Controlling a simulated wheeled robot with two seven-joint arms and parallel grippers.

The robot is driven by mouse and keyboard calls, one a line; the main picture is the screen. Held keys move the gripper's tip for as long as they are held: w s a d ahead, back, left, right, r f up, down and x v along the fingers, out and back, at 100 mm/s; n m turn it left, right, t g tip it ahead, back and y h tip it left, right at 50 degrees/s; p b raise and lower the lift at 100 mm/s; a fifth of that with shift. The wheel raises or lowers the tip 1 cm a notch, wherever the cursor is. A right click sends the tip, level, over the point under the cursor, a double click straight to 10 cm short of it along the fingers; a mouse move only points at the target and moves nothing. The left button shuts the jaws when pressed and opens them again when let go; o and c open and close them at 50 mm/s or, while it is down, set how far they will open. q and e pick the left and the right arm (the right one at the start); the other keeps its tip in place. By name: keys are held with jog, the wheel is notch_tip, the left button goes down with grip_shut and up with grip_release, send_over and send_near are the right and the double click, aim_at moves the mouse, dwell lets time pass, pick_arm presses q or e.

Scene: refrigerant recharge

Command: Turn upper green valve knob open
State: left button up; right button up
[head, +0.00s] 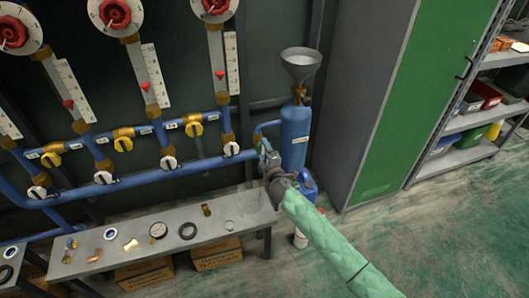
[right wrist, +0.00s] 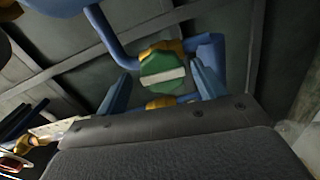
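In the right wrist view a green valve knob (right wrist: 162,71) with a pale bar across its face sits on a brass fitting of the blue pipe. My right gripper (head: 265,148) is at the pipe beside the blue cylinder in the head view, and hides the knob there. In the right wrist view its two blue fingers (right wrist: 160,88) stand apart, one on each side of the knob, with gaps showing. The pale bar lies roughly crosswise between the fingers. Only one green knob shows. My left gripper is in neither view.
A blue cylinder (head: 295,137) with a grey funnel (head: 301,64) stands just right of my right gripper. Yellow valves (head: 194,126) and white valves (head: 168,162) line the pipes to the left. A metal bench (head: 136,258) with small parts stands below. A green-doored cabinet (head: 433,90) is right.

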jog(key=shift+f, duration=0.1)
jog(key=shift+s+d, duration=0.25)
jog(key=shift+s, duration=0.4)
jog(key=p+v, duration=0.1)
jog(key=v, duration=0.4)
jog(key=shift+s+d, duration=0.1)
jog(key=shift+s, duration=0.15)
